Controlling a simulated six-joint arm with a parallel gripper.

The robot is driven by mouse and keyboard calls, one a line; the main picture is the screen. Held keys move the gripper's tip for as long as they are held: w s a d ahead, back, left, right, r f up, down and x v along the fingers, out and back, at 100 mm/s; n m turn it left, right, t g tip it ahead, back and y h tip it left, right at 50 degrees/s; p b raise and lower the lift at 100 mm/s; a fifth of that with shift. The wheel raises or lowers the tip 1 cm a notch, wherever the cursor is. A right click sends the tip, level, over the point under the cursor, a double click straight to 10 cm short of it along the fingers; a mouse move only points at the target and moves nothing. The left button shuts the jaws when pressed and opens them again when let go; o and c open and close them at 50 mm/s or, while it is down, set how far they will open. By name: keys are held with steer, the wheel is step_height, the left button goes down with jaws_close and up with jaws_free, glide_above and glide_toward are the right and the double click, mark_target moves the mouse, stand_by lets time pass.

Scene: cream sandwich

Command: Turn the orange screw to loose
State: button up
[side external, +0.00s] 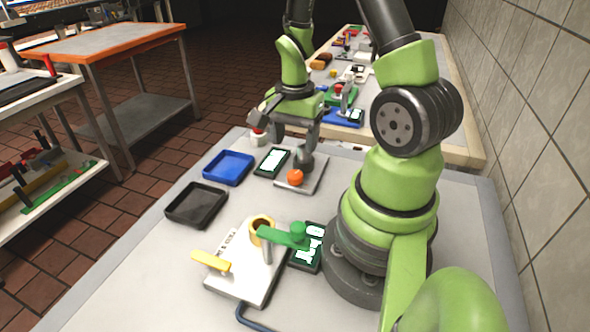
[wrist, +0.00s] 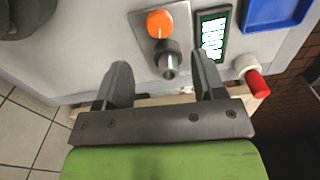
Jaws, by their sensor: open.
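The orange screw (side external: 295,177) has a round orange head and sits on a pale metal plate (side external: 317,176); it also shows in the wrist view (wrist: 160,23). A dark post with a metallic tip (wrist: 168,60) stands next to it on the same plate. My gripper (side external: 294,135) is open above the far side of the plate. In the wrist view its two fingers (wrist: 161,66) are spread on either side of the post's tip, with the orange screw beyond them. Nothing is visibly held. Whether a finger touches the post I cannot tell.
A lit display (side external: 272,162) lies left of the plate, and a white-based red button (wrist: 257,83) is close to my right finger. Blue (side external: 229,168) and black (side external: 197,204) trays lie further left. A white fixture with green and yellow handles (side external: 240,283) is nearer the camera.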

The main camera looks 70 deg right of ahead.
mark_target(295, 174)
step_height(295, 174, down, 8)
steer(key=shift+f, duration=0.25)
steer(key=c, duration=0.9)
steer(key=shift+n, duration=1.5)
steer(key=o, duration=0.9)
step_height(295, 174, up, 10)
